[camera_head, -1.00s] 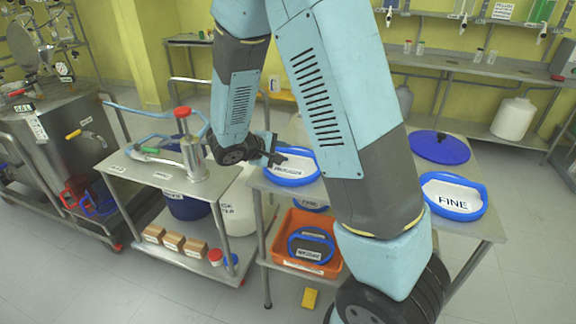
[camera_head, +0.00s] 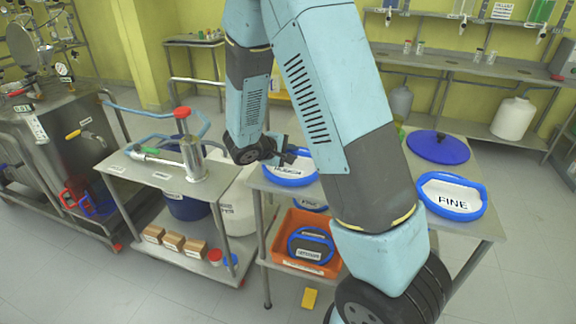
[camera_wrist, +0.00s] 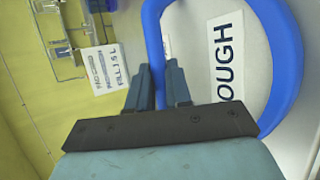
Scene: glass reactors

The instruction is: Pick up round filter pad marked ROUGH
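The ROUGH filter pad (camera_head: 291,181) is a round white pad with a blue rim, lying on the middle table in the head view. My gripper (camera_head: 287,154) is at the left side of the pad. In the wrist view my gripper (camera_wrist: 160,75) shows two fingers apart, one on each side of the handle. The gap is narrow and I see no clear grip on it.
The FINE pad (camera_head: 452,197) and a blue lid (camera_head: 438,147) lie on the right part of the table. An orange crate (camera_head: 286,262) with another pad is on the shelf below. A cart (camera_head: 130,168) with a metal pump stands to the left.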

